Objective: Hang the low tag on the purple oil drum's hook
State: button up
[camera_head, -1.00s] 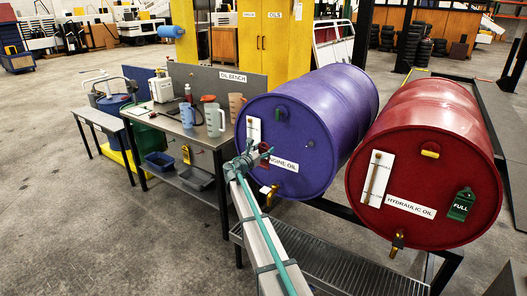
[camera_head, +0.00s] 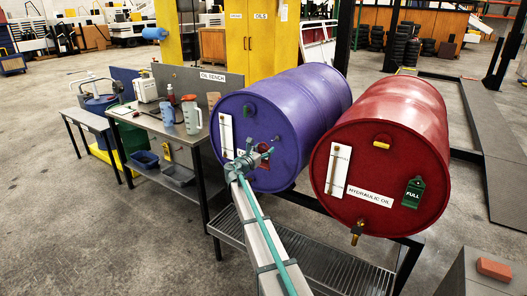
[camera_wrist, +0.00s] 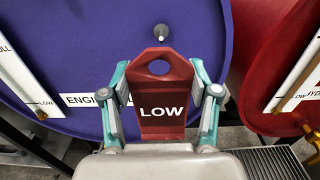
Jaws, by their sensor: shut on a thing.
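The low tag (camera_wrist: 162,112) is red with white LOW lettering and a hole near its top. My gripper (camera_wrist: 160,88) is shut on it, one finger at each side, and holds it upright. The purple oil drum (camera_wrist: 75,50) lies on its side, its end face before the tag. Its hook (camera_wrist: 161,31), a small pale-tipped pin, shows just above the tag's top in the wrist view; the tag appears apart from it. In the head view, my gripper (camera_head: 256,157) is in front of the purple drum (camera_head: 310,95), and partly hides the tag and the ENGINE OIL label.
A red drum (camera_head: 405,110) lies close to the right, with a green FULL tag (camera_head: 413,193) on its face. A metal grate (camera_head: 345,268) runs below the drums. The oil bench (camera_head: 160,120) with jugs stands left. A brick-red block (camera_head: 494,268) lies at lower right.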

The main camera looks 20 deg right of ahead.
aim_at(278, 142)
jog(key=shift+f+x, duration=0.15)
jog(key=shift+x, duration=1.85)
jog(key=shift+f+x, duration=0.15)
jog(key=shift+x, duration=1.9)
jog(key=shift+w+d+f+b, duration=0.25)
jog(key=shift+d+f+b, duration=0.1)
jog(key=shift+d+b, duration=0.15)
jog(key=o, duration=1.2)
